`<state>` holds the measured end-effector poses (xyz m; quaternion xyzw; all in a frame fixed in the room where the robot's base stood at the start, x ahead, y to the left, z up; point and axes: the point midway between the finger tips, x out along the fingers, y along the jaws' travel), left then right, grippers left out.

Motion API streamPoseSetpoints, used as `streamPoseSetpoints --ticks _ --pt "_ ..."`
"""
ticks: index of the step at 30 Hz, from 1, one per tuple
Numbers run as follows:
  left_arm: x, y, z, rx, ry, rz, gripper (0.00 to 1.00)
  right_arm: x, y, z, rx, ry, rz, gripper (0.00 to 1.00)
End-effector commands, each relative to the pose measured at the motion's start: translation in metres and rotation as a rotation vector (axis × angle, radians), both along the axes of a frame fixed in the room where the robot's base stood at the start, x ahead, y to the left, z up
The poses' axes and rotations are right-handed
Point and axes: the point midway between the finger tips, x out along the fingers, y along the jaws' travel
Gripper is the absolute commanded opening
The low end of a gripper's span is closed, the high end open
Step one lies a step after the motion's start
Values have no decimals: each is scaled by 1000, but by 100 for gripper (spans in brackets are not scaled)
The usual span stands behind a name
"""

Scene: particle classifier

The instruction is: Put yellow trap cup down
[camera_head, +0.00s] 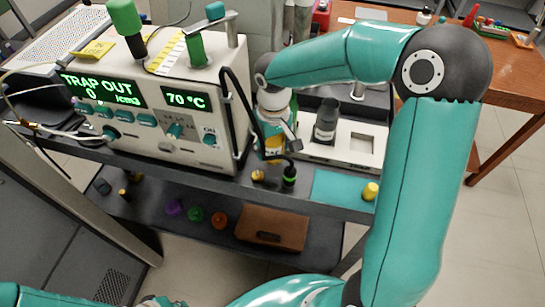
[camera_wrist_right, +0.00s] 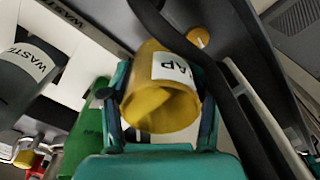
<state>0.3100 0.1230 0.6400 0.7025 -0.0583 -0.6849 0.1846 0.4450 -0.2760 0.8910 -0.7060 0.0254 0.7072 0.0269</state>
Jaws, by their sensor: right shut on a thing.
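The yellow trap cup (camera_wrist_right: 160,105) fills the middle of the right wrist view, with a white label of which "AP" can be read. My right gripper (camera_wrist_right: 160,110) is shut on it, one finger on each side. In the head view the cup (camera_head: 272,152) shows only in part beneath my right gripper (camera_head: 277,128), just right of the machine's front corner. Whether its base touches the surface below cannot be told. My left gripper is not in view.
The machine (camera_head: 185,155) with "TRAP OUT" and "70 °C" displays stands at left. A dark cup (camera_head: 326,122) sits in the white tray (camera_head: 312,152) on the right. A black cable (camera_head: 238,95) runs close to my gripper. The teal mat (camera_head: 335,186) is mostly clear.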

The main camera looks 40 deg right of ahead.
Motion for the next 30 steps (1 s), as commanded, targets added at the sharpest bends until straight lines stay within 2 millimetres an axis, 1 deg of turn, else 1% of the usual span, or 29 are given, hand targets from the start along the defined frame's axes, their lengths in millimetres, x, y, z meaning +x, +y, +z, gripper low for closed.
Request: streamPoseSetpoints --ticks 5,9,12,15,21,24,25,26,27,30 --pt "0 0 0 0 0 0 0 0 0 -12 0 1 -2 26" --pt "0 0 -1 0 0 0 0 -1 -1 -33 0 3 -1 26" --pt "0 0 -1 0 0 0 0 -1 -1 -44 1 2 -2 26" --pt "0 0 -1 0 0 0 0 -1 -1 -47 1 0 -3 26" --pt "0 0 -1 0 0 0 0 -1 -1 -47 0 -1 -3 26" --pt "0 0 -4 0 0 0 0 -1 -1 -51 0 -1 -4 26" --pt "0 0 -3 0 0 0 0 -1 -1 -50 0 -1 -4 64" --pt "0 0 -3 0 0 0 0 -1 -1 -49 1 -1 -4 69" --pt "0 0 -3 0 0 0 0 -1 -1 -49 0 -1 -4 71" --pt "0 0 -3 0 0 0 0 -1 -1 -49 0 -1 -4 71"
